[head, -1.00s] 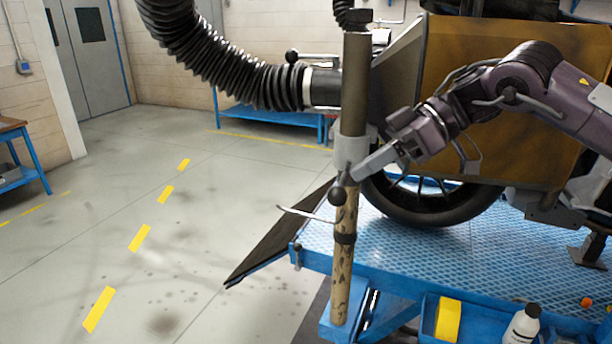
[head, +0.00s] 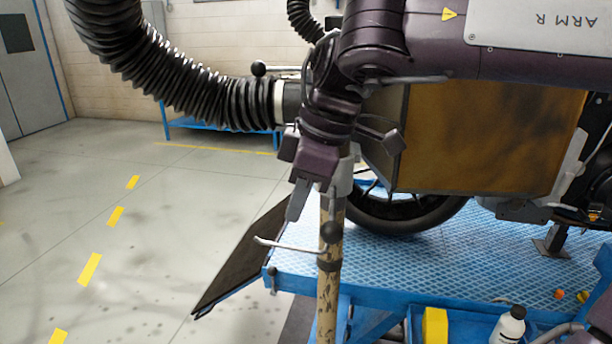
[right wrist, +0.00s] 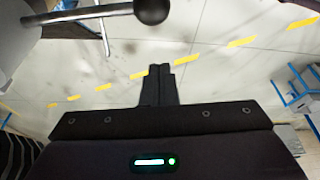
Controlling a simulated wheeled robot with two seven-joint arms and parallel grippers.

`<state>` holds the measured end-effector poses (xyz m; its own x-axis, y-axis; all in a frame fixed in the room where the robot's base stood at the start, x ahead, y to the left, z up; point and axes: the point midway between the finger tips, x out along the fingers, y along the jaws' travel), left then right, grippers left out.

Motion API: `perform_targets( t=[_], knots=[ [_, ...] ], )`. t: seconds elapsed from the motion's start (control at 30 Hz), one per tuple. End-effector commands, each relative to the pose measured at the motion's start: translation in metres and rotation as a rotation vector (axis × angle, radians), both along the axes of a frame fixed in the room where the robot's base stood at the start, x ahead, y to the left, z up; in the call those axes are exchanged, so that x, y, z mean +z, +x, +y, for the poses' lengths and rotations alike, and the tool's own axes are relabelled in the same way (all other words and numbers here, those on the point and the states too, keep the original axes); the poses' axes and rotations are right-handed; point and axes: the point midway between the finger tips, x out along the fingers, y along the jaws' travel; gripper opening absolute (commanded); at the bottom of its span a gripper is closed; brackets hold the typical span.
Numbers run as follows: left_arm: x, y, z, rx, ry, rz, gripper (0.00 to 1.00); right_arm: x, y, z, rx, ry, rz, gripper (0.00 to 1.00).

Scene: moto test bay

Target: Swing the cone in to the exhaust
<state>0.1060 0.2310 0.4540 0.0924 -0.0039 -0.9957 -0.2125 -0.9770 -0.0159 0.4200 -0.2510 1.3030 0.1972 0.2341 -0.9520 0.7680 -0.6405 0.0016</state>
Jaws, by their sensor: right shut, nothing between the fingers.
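The black ribbed hose (head: 185,85) runs from the upper left to the post. Beyond the post a dark flared piece, apparently the cone (head: 384,170), widens toward a brown panel (head: 490,140); my right arm covers much of it. I cannot make out the exhaust. My right gripper (head: 292,220) is shut and empty, pointing down just left of the upright post (head: 329,290), above a thin light lever (head: 285,245). A black ball knob (head: 331,232) is at the post. The right wrist view shows the shut fingers (right wrist: 160,72) apart from a ball-ended lever (right wrist: 95,13). My left gripper is out of view.
A blue lift table (head: 430,255) with a wheel (head: 405,215) on it stands right of the post. A dark ramp flap (head: 240,260) slopes left to the floor. A bottle (head: 509,325) and yellow block (head: 434,325) sit at the front. The left floor is clear.

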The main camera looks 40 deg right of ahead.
Motion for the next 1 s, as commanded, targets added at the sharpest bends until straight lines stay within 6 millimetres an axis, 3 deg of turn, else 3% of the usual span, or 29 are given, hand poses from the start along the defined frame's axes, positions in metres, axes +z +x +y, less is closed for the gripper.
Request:
perform_targets(
  t=[0.23,0.3,0.5,1.0],
  knots=[
    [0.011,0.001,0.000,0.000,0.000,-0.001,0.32,-0.042,0.008,0.011,-0.001,0.002,0.004,0.00],
    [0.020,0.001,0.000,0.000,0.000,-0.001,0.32,-0.032,0.001,0.001,-0.003,0.002,-0.005,0.00],
    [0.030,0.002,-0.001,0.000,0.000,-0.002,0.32,-0.031,-0.013,-0.015,-0.002,0.002,-0.002,0.00],
    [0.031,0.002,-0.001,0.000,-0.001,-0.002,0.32,-0.032,-0.017,-0.021,0.000,0.002,-0.002,0.00]
  ],
)
